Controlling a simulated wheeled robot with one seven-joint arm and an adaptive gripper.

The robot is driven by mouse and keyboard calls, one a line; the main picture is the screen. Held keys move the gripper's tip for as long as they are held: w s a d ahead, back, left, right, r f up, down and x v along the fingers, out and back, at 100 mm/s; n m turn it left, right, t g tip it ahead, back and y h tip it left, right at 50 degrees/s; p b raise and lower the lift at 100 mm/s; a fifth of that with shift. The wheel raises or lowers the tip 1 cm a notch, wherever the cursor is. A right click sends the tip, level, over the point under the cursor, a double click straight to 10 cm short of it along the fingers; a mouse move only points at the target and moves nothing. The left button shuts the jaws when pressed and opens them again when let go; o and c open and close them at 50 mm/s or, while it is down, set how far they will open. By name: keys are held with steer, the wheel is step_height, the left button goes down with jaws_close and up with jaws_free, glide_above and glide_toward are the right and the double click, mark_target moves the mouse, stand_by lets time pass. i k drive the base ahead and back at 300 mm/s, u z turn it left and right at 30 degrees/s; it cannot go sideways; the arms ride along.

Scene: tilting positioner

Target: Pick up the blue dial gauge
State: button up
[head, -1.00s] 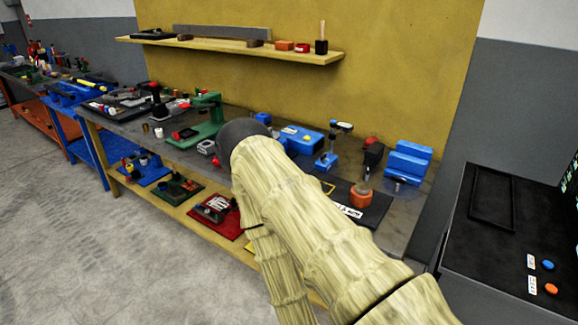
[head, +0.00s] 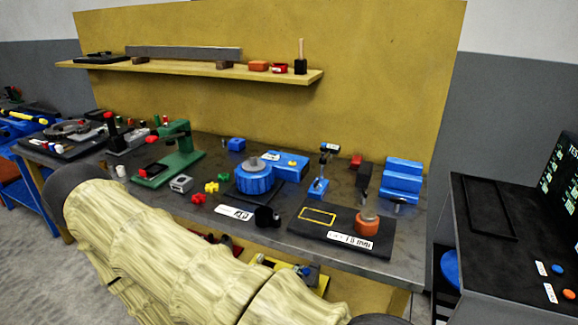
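A small blue stand with a dark post and a small head on top (head: 319,187) stands on the grey workbench (head: 408,240), right of centre. It looks like the blue dial gauge, but its face is too small to read. It stands upright and nothing holds it. My sleeved arm crosses the lower left of the head view, in front of the bench. My gripper is not in view, so its opening and its distance from the gauge do not show.
Near the gauge are a round blue knurled device (head: 254,180), a blue box (head: 290,165), a black plate with an orange-based part (head: 367,224) and blue stepped blocks (head: 402,180). A shelf (head: 190,70) hangs above. A dark console (head: 515,230) stands at the right.

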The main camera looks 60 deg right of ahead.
mark_target(331, 149)
steer(key=z, duration=0.2)
steer(key=i, duration=0.65)
steer(key=z, duration=1.1)
steer(key=i, duration=0.45)
steer(key=z, duration=0.5)
